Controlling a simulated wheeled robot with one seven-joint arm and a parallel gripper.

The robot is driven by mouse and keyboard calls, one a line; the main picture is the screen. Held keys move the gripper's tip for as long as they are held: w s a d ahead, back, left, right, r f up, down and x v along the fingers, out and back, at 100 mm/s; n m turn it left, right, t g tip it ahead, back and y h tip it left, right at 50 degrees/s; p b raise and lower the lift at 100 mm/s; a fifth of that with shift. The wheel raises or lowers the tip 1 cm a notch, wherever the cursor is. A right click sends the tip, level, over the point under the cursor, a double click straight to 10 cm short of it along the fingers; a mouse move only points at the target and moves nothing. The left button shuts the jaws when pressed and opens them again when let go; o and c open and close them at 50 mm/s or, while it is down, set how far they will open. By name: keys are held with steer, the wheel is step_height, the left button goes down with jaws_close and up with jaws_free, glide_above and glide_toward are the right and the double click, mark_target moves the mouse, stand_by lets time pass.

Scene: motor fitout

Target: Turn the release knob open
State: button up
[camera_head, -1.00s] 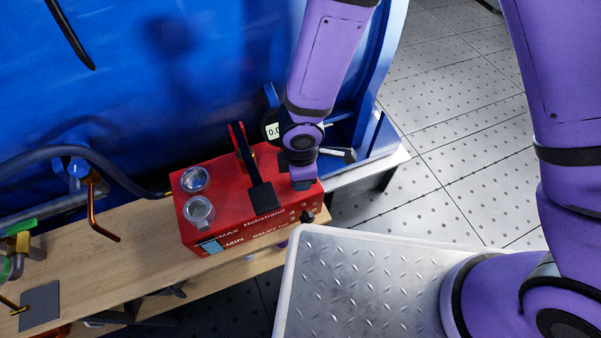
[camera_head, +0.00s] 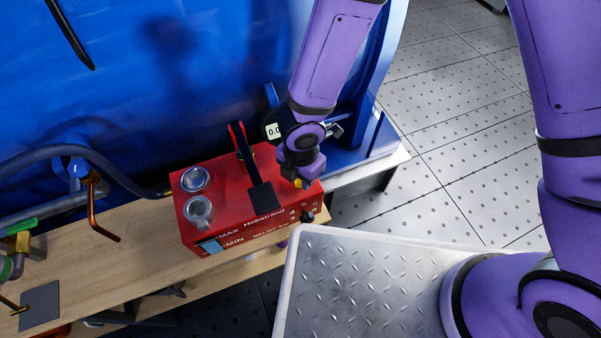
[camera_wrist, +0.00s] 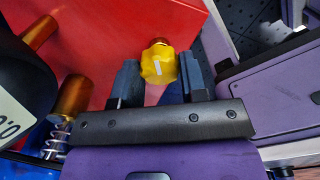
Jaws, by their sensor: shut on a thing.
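The release knob (camera_wrist: 158,63), yellow with a white line on its face, sits on the red pump box (camera_wrist: 110,40) in the wrist view. It also shows as a small yellow patch in the head view (camera_head: 301,183), at the right end of the box (camera_head: 225,177). My gripper (camera_wrist: 160,77) is shut on the knob, with one dark finger on each side of it. The white line is tilted slightly from upright in the wrist view. In the head view my wrist hides part of the knob and its surroundings.
A black lever (camera_head: 259,186) rises from the box just left of my wrist. Two round caps (camera_head: 198,209) are on the box's left part. A gauge (camera_head: 274,131) stands close behind my wrist. A black knob (camera_head: 307,217) sits on the box's front. The floor at right is clear.

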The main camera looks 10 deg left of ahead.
stand_by(0.3)
steer(key=o, duration=0.9)
step_height(320, 180, up, 11)
steer(key=shift+f, duration=0.1)
stand_by(0.6)
